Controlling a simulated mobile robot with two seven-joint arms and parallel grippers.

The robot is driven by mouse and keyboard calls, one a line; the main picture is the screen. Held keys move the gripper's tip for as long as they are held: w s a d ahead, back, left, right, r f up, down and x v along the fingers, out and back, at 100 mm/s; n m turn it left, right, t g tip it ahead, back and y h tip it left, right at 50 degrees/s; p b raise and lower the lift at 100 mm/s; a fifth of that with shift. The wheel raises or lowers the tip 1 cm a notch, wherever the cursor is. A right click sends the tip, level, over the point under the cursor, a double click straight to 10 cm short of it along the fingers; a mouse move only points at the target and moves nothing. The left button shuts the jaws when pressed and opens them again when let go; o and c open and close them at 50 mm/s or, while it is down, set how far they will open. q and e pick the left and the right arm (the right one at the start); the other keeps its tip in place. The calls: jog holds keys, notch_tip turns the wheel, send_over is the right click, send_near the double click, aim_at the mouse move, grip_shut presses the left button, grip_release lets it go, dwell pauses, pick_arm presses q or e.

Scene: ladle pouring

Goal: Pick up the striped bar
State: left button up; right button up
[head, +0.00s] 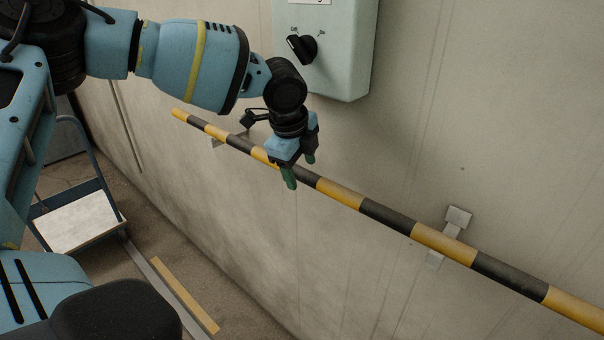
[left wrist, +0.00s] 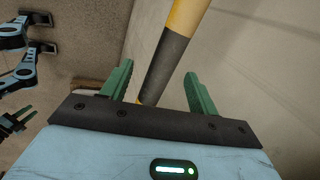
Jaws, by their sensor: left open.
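The striped bar (head: 388,215), black and yellow, runs along the wall from the upper left to the lower right in the head view. My left gripper (head: 300,171) is open at the bar, left of its middle. In the left wrist view, the bar (left wrist: 167,62) passes between the two green fingers of my left gripper (left wrist: 160,88), with a gap to the right finger; contact with the left finger is unclear. A small dark-green pronged shape at that view's left edge may be my right gripper, too small and cut off to read.
A metal bracket (head: 451,232) stands at the bar on the wall. A pale box with a black knob (head: 302,47) hangs above the bar. A cart with a light platform (head: 78,222) stands on the floor at left, near a yellow floor strip (head: 186,293).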

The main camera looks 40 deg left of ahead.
pick_arm(q)
jog(key=shift+w+f, duration=0.15)
jog(key=shift+f, duration=0.3)
jog(key=shift+s, duration=0.2)
grip_shut()
